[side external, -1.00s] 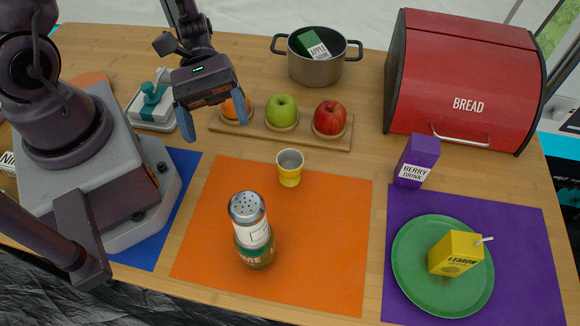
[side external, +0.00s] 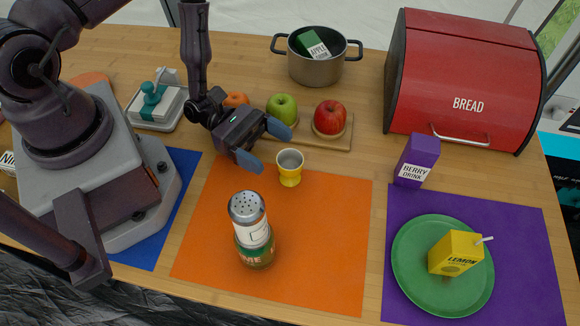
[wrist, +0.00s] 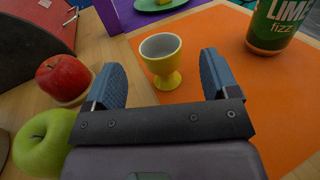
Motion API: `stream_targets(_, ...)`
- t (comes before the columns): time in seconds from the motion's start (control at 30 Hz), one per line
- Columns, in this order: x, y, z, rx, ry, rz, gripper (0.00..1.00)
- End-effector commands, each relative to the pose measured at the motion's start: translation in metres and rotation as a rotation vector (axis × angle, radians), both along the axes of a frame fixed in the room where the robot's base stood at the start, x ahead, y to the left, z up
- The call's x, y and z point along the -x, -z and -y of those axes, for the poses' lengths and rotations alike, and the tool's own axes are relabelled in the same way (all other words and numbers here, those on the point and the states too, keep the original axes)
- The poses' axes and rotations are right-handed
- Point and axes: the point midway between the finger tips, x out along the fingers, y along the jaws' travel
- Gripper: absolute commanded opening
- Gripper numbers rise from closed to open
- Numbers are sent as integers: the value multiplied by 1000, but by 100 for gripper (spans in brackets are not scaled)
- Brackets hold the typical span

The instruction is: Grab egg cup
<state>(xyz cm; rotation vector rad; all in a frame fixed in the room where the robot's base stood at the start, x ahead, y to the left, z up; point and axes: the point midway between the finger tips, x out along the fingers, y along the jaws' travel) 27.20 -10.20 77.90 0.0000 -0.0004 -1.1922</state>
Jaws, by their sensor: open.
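The yellow egg cup (side external: 289,170) has a pale inside and stands upright at the back edge of the orange mat (side external: 330,240). My gripper (side external: 264,146) is open, tilted low just left of the egg cup in the side view. In the wrist view the egg cup (wrist: 162,58) stands ahead of and between the two blue fingertips of my gripper (wrist: 160,80). The jaws look empty, and the egg cup looks beyond the fingertips. I cannot tell whether a finger touches it.
A green apple (side external: 282,107) and a red apple (side external: 330,118) sit on a wooden board behind. A shaker (side external: 248,218) stands in front with a lime can (side external: 255,248). A purple berry carton (side external: 416,160) stands right. Orange mat to the right is clear.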

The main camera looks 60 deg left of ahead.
Motion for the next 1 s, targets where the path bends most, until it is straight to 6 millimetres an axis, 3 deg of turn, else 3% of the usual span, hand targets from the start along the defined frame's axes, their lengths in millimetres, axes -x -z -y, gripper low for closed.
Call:
stream_targets(0.17, -2, 5, 8, 1, 3, 1, 80)
stream_targets(0.43, -16, 5, 42, 1, 4, 1, 80)
stream_targets(0.73, -18, 4, 47, 0, 1, 0, 80)
stream_targets(0.97, -18, 4, 47, 0, 1, 0, 28)
stream_targets(1.0, -18, 4, 47, 0, 1, 0, 28)
